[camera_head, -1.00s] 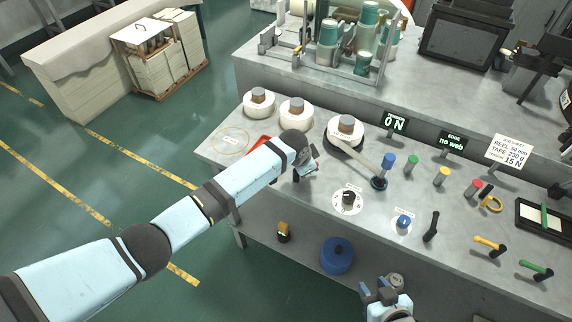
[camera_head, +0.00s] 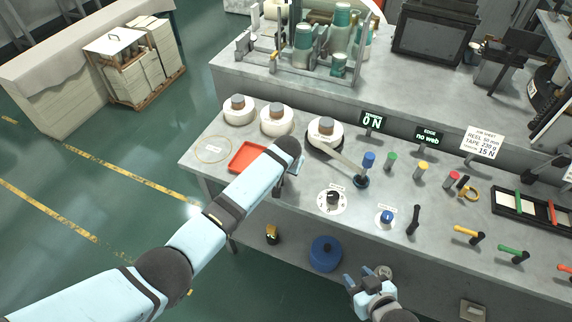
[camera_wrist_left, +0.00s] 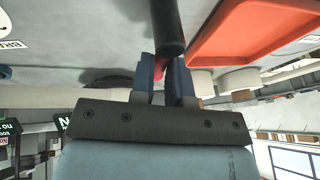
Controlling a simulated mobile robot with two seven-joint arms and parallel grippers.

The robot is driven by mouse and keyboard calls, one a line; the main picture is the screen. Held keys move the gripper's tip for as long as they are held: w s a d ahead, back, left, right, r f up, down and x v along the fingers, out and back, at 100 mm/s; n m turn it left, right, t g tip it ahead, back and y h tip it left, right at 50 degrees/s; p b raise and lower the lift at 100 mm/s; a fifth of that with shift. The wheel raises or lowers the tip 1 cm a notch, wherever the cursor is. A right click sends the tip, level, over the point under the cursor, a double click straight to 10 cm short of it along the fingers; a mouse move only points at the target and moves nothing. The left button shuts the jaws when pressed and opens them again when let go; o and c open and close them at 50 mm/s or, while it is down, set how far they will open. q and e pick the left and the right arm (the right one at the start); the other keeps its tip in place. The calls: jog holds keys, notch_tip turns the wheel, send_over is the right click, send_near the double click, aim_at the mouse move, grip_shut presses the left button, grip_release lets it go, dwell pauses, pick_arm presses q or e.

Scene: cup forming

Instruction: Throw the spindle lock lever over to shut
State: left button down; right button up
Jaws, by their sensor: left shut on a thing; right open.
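My left gripper (camera_wrist_left: 165,68) shows in the left wrist view with its blue fingers close together on a dark, round lever handle (camera_wrist_left: 167,25). A bit of red shows between the fingers below the handle. I take this to be the spindle lock lever, though no label on it is readable. In the head view my left wrist covers the lever and most of the left hand, beside the red tray (camera_head: 247,157). Which way the lever is thrown cannot be told. My right gripper (camera_head: 367,279) is open and empty in front of the bench's front edge.
White reels (camera_head: 277,120) stand at the bench back, with a pale arm (camera_head: 342,161) ending at a blue-topped post (camera_head: 368,160). A round dial (camera_head: 333,199), blue knob (camera_head: 386,216) and black lever (camera_head: 413,220) lie to the right. A blue drum (camera_head: 326,254) sits below.

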dwell(0.4)
pick_arm(q)
jog(key=c, duration=1.1)
grip_release()
jog(key=shift+r, duration=0.1)
jog(key=v, duration=1.3)
jog(key=shift+s+r, duration=0.2)
jog(key=shift+r, duration=0.05)
